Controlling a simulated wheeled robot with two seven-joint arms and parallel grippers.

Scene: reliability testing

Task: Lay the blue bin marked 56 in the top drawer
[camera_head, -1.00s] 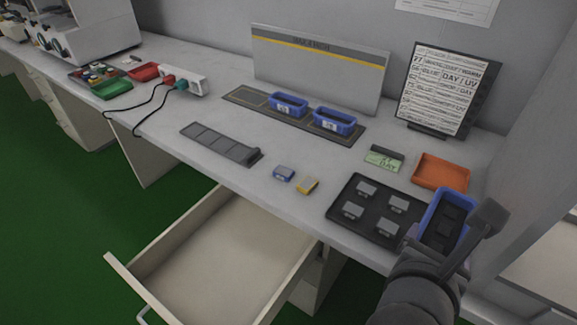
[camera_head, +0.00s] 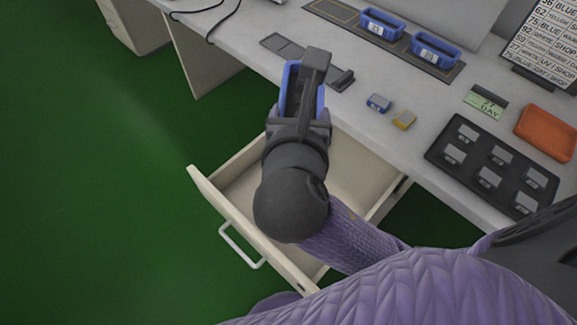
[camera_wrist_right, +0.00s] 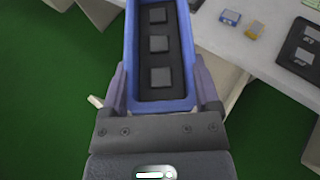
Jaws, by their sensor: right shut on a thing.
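My right gripper (camera_head: 303,98) is shut on a blue bin (camera_head: 289,84) and holds it in the air, over the back left of the open drawer in the head view. In the right wrist view the bin (camera_wrist_right: 163,106) sits between the two fingers; several grey blocks lie in its dark insert. Its number does not show. The cream drawer (camera_head: 362,168) is pulled out below the table, and its visible inside is empty. My arm hides part of it. My left gripper is not in view.
Two labelled blue bins (camera_head: 382,24) (camera_head: 434,50) stand on a dark mat (camera_head: 335,14). Small blue (camera_head: 379,103) and yellow (camera_head: 404,120) blocks lie near the table edge. A black tray (camera_head: 470,168) with grey pieces and an orange tray (camera_head: 547,133) are at right.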

